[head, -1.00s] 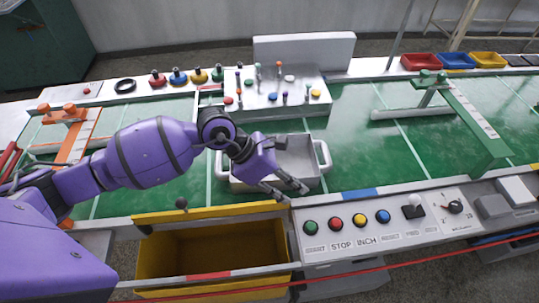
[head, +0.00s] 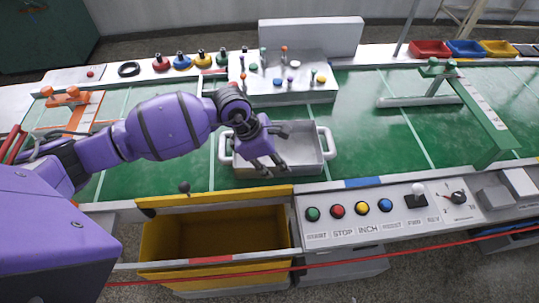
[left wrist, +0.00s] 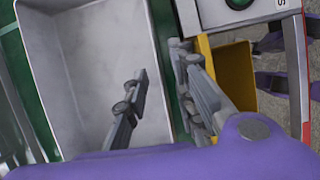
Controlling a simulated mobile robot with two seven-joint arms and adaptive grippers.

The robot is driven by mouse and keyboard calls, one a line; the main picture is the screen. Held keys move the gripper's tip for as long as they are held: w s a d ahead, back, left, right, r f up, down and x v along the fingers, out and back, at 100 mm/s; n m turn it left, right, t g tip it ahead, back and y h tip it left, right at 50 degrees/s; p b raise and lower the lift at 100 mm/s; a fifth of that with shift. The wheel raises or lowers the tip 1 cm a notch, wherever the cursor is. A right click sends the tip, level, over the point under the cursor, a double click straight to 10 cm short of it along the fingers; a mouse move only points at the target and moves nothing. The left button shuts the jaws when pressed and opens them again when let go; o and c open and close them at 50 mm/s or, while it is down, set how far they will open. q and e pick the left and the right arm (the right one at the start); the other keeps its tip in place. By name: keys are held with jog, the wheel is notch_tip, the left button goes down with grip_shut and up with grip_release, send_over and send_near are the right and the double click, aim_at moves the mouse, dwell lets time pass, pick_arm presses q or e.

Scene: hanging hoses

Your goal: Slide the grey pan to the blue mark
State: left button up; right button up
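The grey pan (head: 305,143) is a shallow rectangular tray with a light handle at each end. It sits on the green belt, left of the blue mark (head: 363,183) on the front rail. My left gripper (head: 270,170) reaches down at the pan's near side, left of its middle, with fingers spread and apart. In the left wrist view, one finger of the gripper (left wrist: 165,85) overlaps the pan's interior (left wrist: 95,65) and the other lies outside its near wall. I cannot tell whether either touches the pan. My right gripper is out of view.
A yellow bin (head: 215,235) is in front of the belt. A button panel (head: 385,215) stands at front right. A grey block with pegs (head: 285,90) is behind the pan. A green gate (head: 475,115) spans the belt further right; belt between is clear.

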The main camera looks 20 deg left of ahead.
aim_at(278, 177)
pick_arm(q)
jog(key=shift+x, duration=1.7)
grip_shut()
